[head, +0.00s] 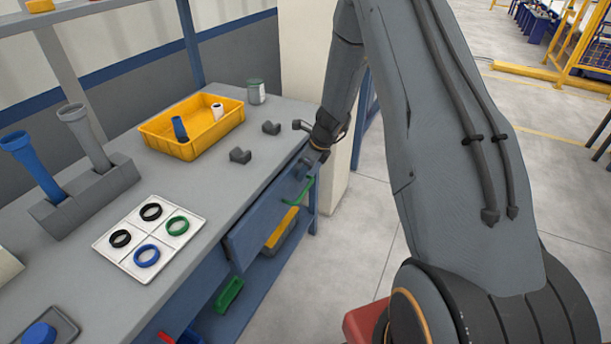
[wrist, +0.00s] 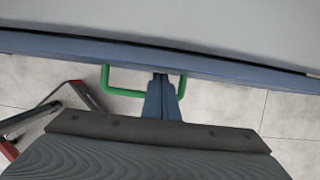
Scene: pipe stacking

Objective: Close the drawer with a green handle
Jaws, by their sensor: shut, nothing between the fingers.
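The drawer (head: 262,212) is a blue front under the right part of the workbench. Its front lies close along the bench edge; I cannot tell whether a small gap is left. Its green handle (head: 300,191) is a U-shaped bar on the front. In the wrist view the green handle (wrist: 124,92) stands out from the blue drawer edge (wrist: 200,59). My gripper (wrist: 161,76) is shut and empty, with its blue fingertips at the middle of the handle, close to the drawer front. I cannot tell whether they touch it. My gripper (head: 306,168) also shows in the head view, beside the bench edge.
On the bench (head: 205,228) are a yellow bin (head: 168,146), a white tray (head: 108,243) with coloured rings, a pipe holder (head: 90,197), small grey blocks and a jar (head: 256,92).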

